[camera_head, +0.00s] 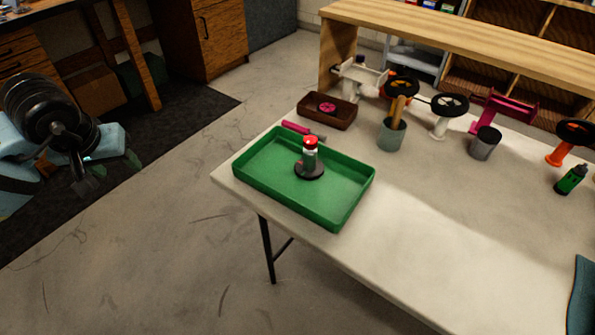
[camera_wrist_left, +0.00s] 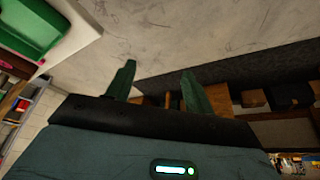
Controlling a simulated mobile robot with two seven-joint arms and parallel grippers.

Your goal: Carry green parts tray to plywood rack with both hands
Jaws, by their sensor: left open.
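The green parts tray (camera_head: 265,192) sits on the near left corner of the white table (camera_head: 430,250). In it stands a small bottle with a red cap (camera_head: 310,150) on a dark round base. My left gripper (camera_head: 95,180) is at the far left over the floor, well apart from the tray. Its two green fingers (camera_wrist_left: 155,85) are spread and empty in the left wrist view, where the tray (camera_wrist_left: 30,25) shows at the upper left.
Behind the tray lie a brown box (camera_head: 327,110) and a pink-handled tool (camera_head: 300,129). A grey-green cup (camera_head: 391,133), a dark grey can (camera_head: 485,143), wheeled car parts and a green bottle (camera_head: 571,179) stand farther right. The table's front middle is clear.

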